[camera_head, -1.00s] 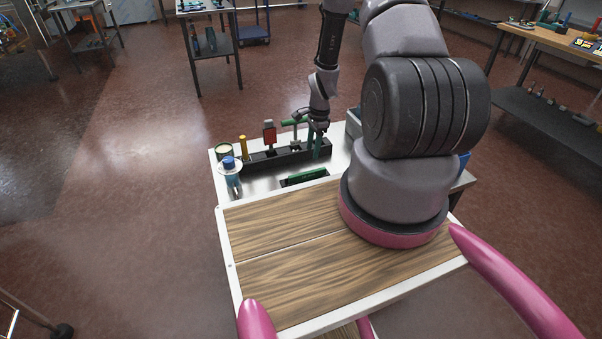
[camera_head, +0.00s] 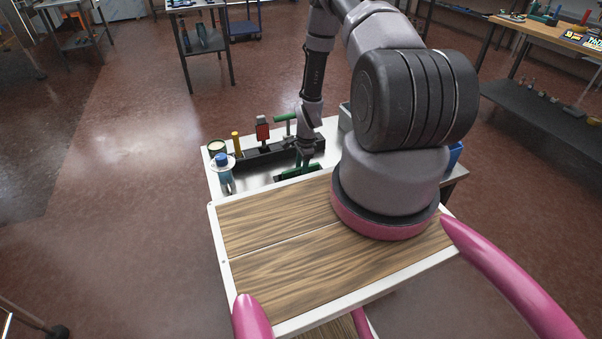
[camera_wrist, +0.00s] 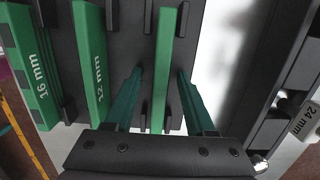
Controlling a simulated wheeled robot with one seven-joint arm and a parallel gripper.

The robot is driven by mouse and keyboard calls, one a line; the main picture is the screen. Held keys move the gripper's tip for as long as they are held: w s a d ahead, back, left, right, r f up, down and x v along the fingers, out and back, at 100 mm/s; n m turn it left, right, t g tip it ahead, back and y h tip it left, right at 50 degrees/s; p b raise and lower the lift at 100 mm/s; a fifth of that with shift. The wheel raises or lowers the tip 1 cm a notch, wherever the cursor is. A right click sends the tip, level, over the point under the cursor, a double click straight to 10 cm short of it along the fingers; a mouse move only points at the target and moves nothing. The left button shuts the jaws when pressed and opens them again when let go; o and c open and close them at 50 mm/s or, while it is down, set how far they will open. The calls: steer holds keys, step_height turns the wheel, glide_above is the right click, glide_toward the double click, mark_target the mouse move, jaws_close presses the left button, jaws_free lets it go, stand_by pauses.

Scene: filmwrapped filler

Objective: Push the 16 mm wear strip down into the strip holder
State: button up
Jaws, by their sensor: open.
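The strip labelled 16 mm (camera_wrist: 32,68) is a long green bar at the far left of the wrist view, at the edge of a dark slotted base (camera_wrist: 130,22), seemingly the strip holder. A green strip labelled 12 mm (camera_wrist: 90,70) lies to its right. A third green strip (camera_wrist: 161,50), with no label visible, stands between my fingers. My gripper (camera_wrist: 160,75) is open, with one green finger on each side of this third strip; contact is unclear.
A black rack (camera_head: 262,160) with upright tools stands behind the holder. A 24 mm tag (camera_wrist: 299,121) shows at the wrist view's right. A blue-capped bottle (camera_head: 223,170) and a round tin (camera_head: 216,146) stand at the left. Bare pale worktop (camera_head: 252,182) lies left of the holder.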

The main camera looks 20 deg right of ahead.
jaws_close()
stand_by(0.3)
